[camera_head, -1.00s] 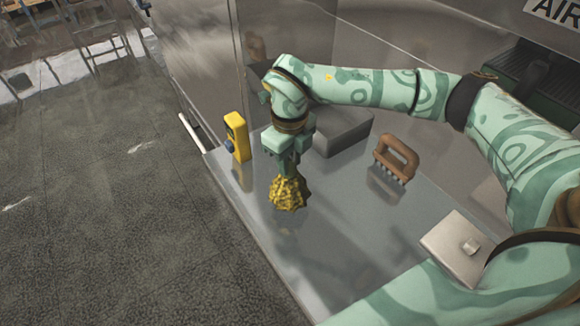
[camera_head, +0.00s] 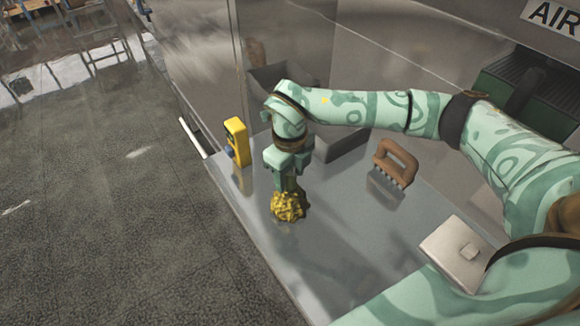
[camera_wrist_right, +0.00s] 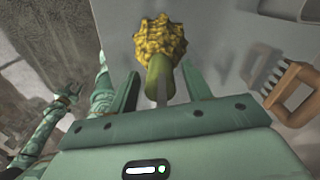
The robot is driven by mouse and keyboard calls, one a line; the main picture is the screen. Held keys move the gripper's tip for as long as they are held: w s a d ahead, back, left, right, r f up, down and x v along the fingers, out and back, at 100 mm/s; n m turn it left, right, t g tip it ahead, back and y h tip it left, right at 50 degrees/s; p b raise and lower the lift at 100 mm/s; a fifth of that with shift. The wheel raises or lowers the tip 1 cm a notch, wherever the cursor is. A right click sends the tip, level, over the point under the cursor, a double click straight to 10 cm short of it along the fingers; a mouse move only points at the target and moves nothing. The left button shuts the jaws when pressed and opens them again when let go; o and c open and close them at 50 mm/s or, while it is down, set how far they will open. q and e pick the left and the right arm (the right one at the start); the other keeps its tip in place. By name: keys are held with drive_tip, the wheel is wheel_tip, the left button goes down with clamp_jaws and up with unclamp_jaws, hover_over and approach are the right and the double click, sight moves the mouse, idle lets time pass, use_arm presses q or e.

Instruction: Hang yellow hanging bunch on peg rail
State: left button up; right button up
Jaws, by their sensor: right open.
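The yellow bunch (camera_head: 288,207) is a lumpy, textured cluster on the shiny metal worktop. It also shows in the right wrist view (camera_wrist_right: 159,38), with a green stem (camera_wrist_right: 158,75) pointing back toward my right gripper (camera_wrist_right: 160,88). That gripper's two fingers stand apart, one on each side of the stem, with gaps showing. In the head view my right gripper (camera_head: 288,187) is directly above the bunch, pointing down. No peg rail can be made out. A teal arm, apparently my left, shows small at the left of the wrist view; its gripper (camera_wrist_right: 73,90) is too small to read.
A yellow device (camera_head: 237,141) stands near the worktop's left edge. A brown-handled brush (camera_head: 396,162) stands to the right, and a grey bin (camera_head: 335,145) is behind my gripper. A square metal plate with a knob (camera_head: 462,249) is at the right. The front worktop is clear.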

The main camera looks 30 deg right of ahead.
drive_tip(key=shift+f+b, duration=0.15)
drive_tip(key=shift+b, duration=0.2)
wheel_tip(320, 180, up, 17)
drive_tip(key=p, duration=0.1)
drive_tip(key=shift+d+f, duration=0.2)
